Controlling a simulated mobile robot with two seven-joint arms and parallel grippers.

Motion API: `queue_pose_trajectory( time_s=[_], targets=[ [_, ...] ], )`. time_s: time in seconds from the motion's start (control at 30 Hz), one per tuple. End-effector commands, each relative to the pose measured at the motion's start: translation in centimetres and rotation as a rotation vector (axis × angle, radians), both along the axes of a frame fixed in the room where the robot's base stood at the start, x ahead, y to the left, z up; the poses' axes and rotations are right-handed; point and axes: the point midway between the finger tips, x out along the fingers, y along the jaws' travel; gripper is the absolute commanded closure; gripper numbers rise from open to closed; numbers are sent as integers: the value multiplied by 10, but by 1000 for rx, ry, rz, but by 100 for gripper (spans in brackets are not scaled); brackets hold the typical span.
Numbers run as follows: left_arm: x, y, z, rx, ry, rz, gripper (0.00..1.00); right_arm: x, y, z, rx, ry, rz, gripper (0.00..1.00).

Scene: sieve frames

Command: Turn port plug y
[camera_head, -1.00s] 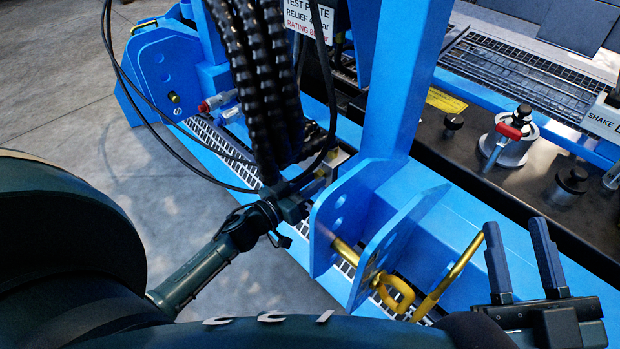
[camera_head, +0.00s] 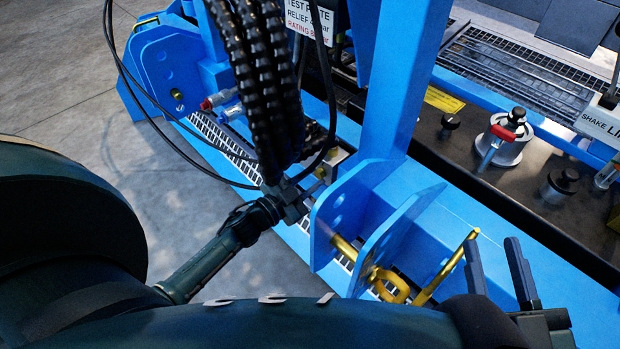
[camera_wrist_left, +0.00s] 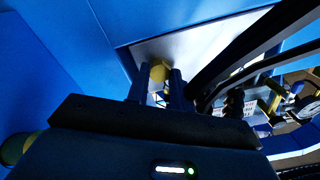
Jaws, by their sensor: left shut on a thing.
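My left gripper (camera_head: 312,191) reaches in beside the blue frame, under the hanging black hoses. In the left wrist view its fingers (camera_wrist_left: 158,82) are shut on a round brass-yellow end, which I take for the port plug (camera_wrist_left: 160,71), in front of a pale metal face. The fingers cover its sides, and no label "y" can be read. In the head view the plug is hidden by the gripper and the blue plate. My right gripper (camera_head: 493,243) is open and empty, fingers pointing up, near the lower right.
Black hoses (camera_head: 262,90) hang close above my left gripper. Blue lug plates (camera_head: 378,240) with a yellow pin (camera_head: 392,285) stand between the grippers. Bare concrete (camera_head: 180,205) lies to the left.

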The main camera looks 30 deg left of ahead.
Motion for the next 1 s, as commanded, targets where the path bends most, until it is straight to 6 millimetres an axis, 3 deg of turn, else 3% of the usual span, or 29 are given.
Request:
queue_pose_trajectory(
  time_s=[0.67,0.7,0.93,1.0],
  targets=[
    [0,0,-1,58,-19,1,100,0,-1,-2,-5,4,-4,64],
    [0,0,-1,58,-19,1,75,0,-1,-2,-5,4,-4,64],
    [0,0,0,57,-19,1,56,0,-1,-2,-4,5,-4,64],
    [0,0,0,57,-19,1,55,0,-1,-2,-4,5,-4,64]
  ],
)
